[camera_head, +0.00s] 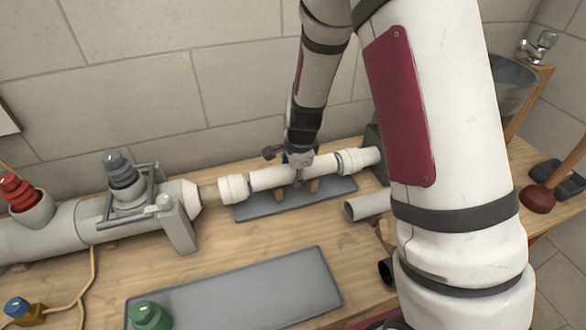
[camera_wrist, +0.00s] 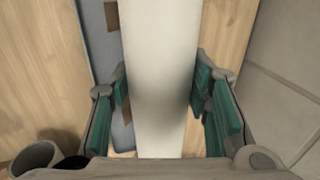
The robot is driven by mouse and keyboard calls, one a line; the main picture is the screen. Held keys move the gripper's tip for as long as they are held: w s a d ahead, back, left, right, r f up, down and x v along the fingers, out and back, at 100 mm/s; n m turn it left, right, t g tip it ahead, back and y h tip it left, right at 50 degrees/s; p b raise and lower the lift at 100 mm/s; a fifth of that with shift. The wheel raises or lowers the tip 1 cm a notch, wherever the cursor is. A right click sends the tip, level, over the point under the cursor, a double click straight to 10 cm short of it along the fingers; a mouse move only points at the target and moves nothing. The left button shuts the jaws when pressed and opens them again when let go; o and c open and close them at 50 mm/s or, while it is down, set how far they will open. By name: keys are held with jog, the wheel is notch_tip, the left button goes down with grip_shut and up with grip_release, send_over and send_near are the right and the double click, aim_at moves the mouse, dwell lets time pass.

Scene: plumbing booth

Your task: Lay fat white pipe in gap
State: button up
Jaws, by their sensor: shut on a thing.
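The fat white pipe (camera_head: 274,178) lies lengthwise between a white collar (camera_head: 233,188) on its left and a white collar (camera_head: 353,161) on its right, above a grey tray (camera_head: 265,208) with wooden supports (camera_head: 313,185). In the head view I cannot tell whether its ends touch the collars. My gripper (camera_head: 298,172) comes down from above and is shut on the pipe near its middle. In the wrist view the pipe (camera_wrist: 160,70) runs up the picture between the teal finger pads (camera_wrist: 165,105).
A grey pipe assembly (camera_head: 100,215) with a red knob (camera_head: 18,188) stands at left. A flat grey mat (camera_head: 240,297) with a green knob (camera_head: 148,316) lies in front. A loose grey pipe (camera_head: 368,205) lies right of the tray. A tiled wall is close behind.

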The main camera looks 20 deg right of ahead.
jog(key=shift+f, duration=0.1)
dwell(0.3)
jog(key=o, duration=1.3)
jog(key=v, duration=1.2)
